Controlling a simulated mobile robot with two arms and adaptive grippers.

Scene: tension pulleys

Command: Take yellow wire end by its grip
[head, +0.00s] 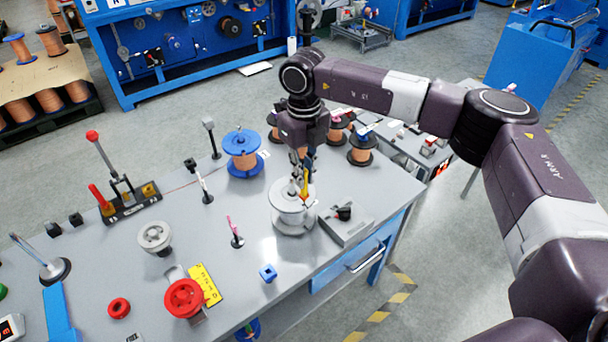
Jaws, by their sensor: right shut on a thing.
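My right gripper (301,184) reaches down from above at the right-hand part of the workbench, over a pale grey spool (291,218). It is shut on a small yellow piece, the yellow wire end's grip (306,177), which shows between and beside the fingers. The fingers hide part of the grip, and the wire itself is too thin to make out. I cannot tell whether the grip touches the spool. My left gripper is not in view.
A grey block with a black knob (345,222) stands just right of the spool. A blue-flanged copper spool (243,153) stands behind left.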

